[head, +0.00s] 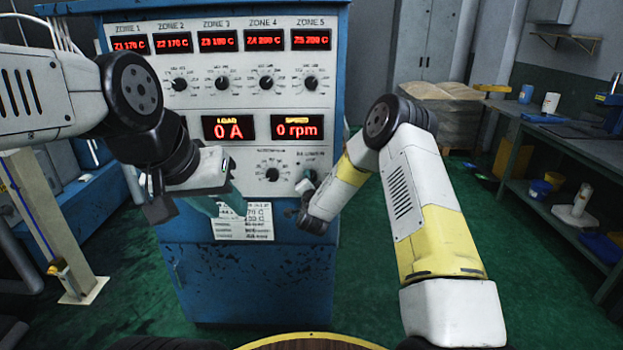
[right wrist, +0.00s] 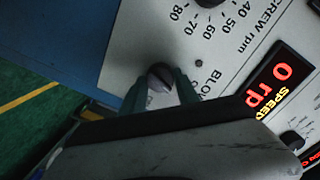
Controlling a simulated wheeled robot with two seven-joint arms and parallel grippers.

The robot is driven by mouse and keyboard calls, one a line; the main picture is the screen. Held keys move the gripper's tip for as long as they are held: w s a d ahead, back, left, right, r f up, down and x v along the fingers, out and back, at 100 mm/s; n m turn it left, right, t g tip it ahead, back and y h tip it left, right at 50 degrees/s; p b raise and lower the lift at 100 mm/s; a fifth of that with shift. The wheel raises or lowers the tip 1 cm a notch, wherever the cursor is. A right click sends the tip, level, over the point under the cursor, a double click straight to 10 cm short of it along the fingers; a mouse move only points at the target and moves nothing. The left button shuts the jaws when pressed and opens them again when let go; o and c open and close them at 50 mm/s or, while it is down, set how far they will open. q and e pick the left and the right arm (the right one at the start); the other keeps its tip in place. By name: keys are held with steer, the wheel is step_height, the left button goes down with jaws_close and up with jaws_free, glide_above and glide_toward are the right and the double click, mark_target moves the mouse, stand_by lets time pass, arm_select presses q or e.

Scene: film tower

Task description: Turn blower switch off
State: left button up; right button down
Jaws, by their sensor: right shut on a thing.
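The blower switch (right wrist: 160,74) is a small dark rotary knob on the control panel, beside lettering that begins "BLOW". In the right wrist view the two greenish fingers of my right gripper (right wrist: 160,92) are on either side of the knob and shut on it. In the head view my right gripper (head: 309,182) is at the panel's lower right and mostly hides the switch. My left gripper (head: 221,203) is in front of the panel's lower left, with its greenish fingers apart and nothing seen between them.
The blue control cabinet (head: 250,275) carries red zone displays, several black knobs and a screw rpm dial (head: 272,174). A paper sheet (head: 245,222) hangs below the panel. A workbench (head: 560,205) with containers stands at right. Green floor (head: 370,290) is clear right of the cabinet.

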steer(key=shift+a+f+n, duration=0.1)
steer(key=shift+n, duration=1.4)
steer(key=c, duration=0.9)
jaws_free()
steer(key=s, duration=0.8)
steer(key=shift+r, duration=0.3)
